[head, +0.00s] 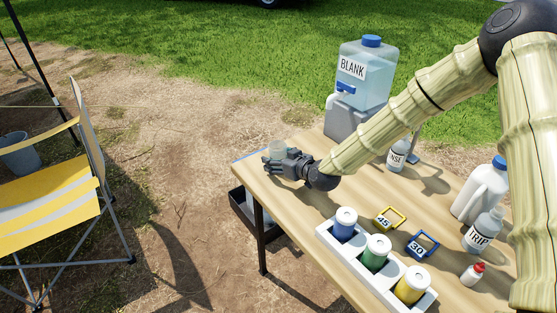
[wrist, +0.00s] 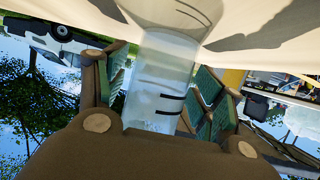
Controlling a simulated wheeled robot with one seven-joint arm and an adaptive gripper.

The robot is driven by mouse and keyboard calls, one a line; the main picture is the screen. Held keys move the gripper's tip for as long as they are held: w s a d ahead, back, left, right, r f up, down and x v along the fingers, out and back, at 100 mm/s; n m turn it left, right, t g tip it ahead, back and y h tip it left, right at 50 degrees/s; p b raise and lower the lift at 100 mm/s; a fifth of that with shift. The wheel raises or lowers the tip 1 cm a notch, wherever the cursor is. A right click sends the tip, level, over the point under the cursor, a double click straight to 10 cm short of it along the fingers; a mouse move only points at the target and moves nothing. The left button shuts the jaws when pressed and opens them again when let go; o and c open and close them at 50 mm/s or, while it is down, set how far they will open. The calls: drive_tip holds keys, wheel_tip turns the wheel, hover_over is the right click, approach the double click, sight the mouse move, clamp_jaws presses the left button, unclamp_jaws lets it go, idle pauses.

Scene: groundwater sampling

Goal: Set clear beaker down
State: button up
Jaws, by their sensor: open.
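The clear beaker (head: 278,148) is at the far left corner of the wooden table (head: 290,193). It is partly hidden by my gripper (head: 274,162) in the head view. In the wrist view, the see-through beaker with dark marks (wrist: 168,75) lies between the two green-padded fingers of my gripper (wrist: 160,92). The fingers are open, one on each side of it. The wrist picture is upside down, with the tabletop along its top edge. The beaker's end meets the tabletop there and it looks upright.
A BLANK water jug (head: 366,75) stands on a grey block behind my arm. A white rack (head: 340,243) holds three capped bottles near the front. Blue (head: 423,246) and yellow (head: 390,219) tags, a TRIP bottle (head: 482,231) and a white jug (head: 480,192) stand right.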

drive_tip(key=shift+r, duration=0.25)
drive_tip(key=v, duration=1.2)
drive_tip(key=shift+f, duration=0.2)
